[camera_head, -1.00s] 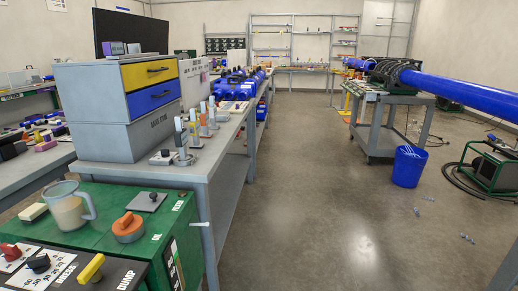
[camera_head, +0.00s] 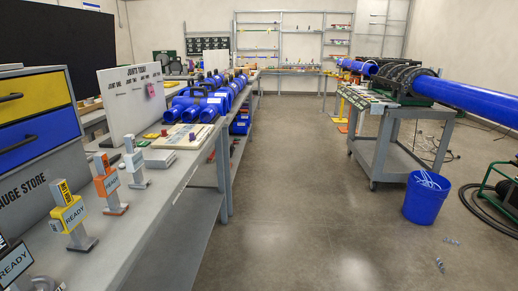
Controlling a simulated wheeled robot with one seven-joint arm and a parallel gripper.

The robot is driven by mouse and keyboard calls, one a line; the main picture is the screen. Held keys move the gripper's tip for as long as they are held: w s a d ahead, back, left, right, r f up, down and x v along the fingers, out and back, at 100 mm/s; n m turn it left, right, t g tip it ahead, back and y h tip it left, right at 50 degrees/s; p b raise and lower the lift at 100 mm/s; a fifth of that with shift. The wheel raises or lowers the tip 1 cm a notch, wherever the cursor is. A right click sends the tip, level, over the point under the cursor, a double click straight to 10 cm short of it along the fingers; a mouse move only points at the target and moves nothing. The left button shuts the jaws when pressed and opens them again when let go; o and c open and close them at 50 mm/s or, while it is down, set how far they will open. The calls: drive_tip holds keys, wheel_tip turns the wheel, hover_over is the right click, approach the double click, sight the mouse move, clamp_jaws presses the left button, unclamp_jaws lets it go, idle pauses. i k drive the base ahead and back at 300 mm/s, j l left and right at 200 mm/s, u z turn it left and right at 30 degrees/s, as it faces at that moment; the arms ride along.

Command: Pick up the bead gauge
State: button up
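I cannot make out which object is the bead gauge. A grey cabinet marked "GAUGE STORE" (camera_head: 40,150), with a yellow drawer (camera_head: 30,100) and a blue drawer (camera_head: 38,137), stands at the left. Both drawers look shut. My gripper is not in view.
The grey bench (camera_head: 150,215) runs away along the left, with blue pipe fittings (camera_head: 200,108) and a white board (camera_head: 135,95) on it. The floor aisle is clear ahead. A blue bin (camera_head: 425,200) and a cart (camera_head: 400,135) with a blue pipe stand right.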

sight(134, 160)
drive_tip(key=i+z, duration=0.15)
drive_tip(key=i, duration=0.65)
drive_tip(key=i+z, duration=0.2)
drive_tip(key=i, duration=0.55)
drive_tip(key=i+u, duration=0.35)
drive_tip(key=i+l+u, duration=0.15)
drive_tip(key=i+u, duration=0.2)
drive_tip(key=i+l+u, duration=0.55)
drive_tip(key=i+u, duration=0.2)
drive_tip(key=i+l+u, duration=0.4)
drive_tip(key=k+j, duration=0.1)
